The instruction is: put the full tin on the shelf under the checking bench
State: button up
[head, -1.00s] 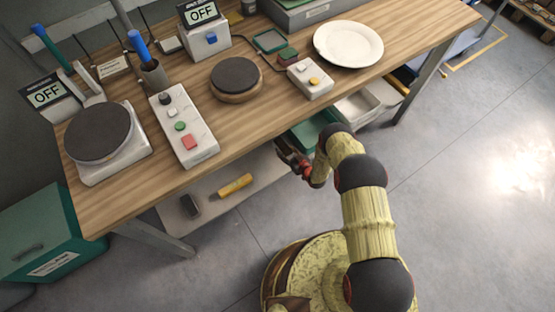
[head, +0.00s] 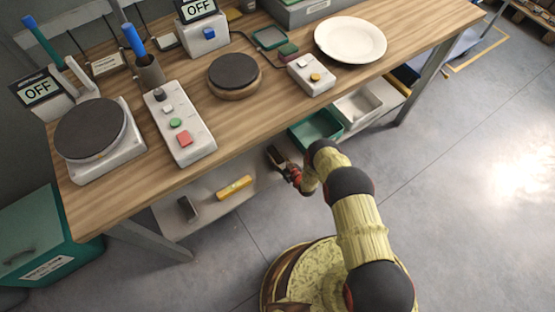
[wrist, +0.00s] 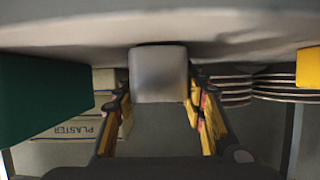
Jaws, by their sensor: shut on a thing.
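The checking bench (head: 245,125) is a wooden-topped table with a pale grey shelf (head: 213,205) underneath. My gripper (head: 282,163) is under the bench's front edge, over the right part of the shelf. In the wrist view, which looks upside down, my gripper (wrist: 160,108) is shut on a plain silver-grey tin (wrist: 158,76). The tin is at or very close to the pale surface along the top of that picture; I cannot tell whether it touches. Its contents are hidden. In the head view the tin is too small and dark to make out clearly.
A yellow-handled thing (head: 234,187) and a dark device (head: 187,208) lie on the shelf to the left. A green tray (head: 316,129) and a white tray (head: 357,108) are to the right. The wrist view shows a plaster box (wrist: 75,128) and stacked plates (wrist: 275,85) behind.

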jog(key=shift+f, duration=0.1)
jog(key=o, duration=1.4)
jog(key=shift+o, duration=0.4)
jog(key=p+v, duration=0.4)
jog(key=v, duration=0.8)
jog(key=shift+p, duration=0.3)
jog(key=shift+d, duration=0.1)
